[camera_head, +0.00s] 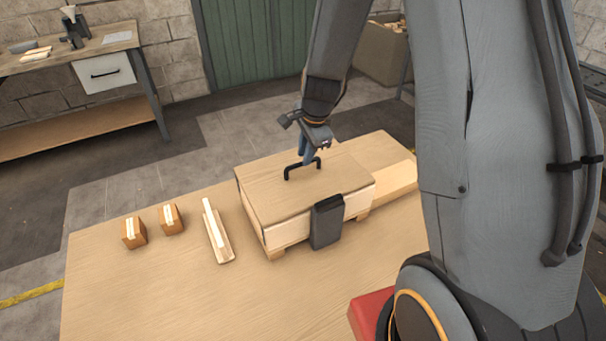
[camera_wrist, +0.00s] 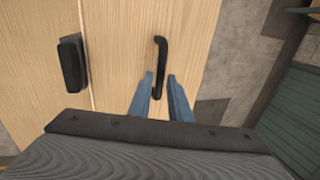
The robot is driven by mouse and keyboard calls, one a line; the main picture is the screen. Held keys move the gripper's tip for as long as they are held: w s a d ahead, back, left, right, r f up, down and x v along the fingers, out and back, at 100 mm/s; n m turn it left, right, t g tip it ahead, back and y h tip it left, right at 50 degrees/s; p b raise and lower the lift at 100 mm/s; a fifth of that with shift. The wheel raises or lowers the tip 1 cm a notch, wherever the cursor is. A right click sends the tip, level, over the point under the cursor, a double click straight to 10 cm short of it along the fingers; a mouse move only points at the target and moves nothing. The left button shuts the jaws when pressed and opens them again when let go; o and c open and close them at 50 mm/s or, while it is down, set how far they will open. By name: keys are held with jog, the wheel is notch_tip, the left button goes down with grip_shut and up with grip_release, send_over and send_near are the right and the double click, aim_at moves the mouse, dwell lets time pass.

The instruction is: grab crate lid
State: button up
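The crate lid (camera_head: 275,191) is a flat light-wood panel on top of a wooden crate (camera_head: 289,235) on the table. A black bar handle (camera_head: 303,168) stands up from the lid; it also shows in the wrist view (camera_wrist: 161,62). My gripper (camera_head: 304,160) is over the lid, at the handle. In the wrist view, its two blue fingers (camera_wrist: 161,80) are apart, with the lower end of the handle appearing between them. Whether the fingers touch the handle is unclear. A dark block (camera_head: 327,222) sits at the crate's front side and also shows in the wrist view (camera_wrist: 72,63).
Two small brown boxes (camera_head: 134,232) and a narrow wooden channel piece (camera_head: 217,232) lie on the table (camera_head: 170,290) left of the crate. The table's front left is clear. A workbench (camera_head: 115,43) stands at the back left, and a cardboard box (camera_head: 380,52) stands behind.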

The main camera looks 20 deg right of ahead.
aim_at(303, 169)
jog(key=x, duration=0.5)
jog(key=shift+w+f, duration=0.15)
jog(key=shift+f, duration=0.15)
grip_shut()
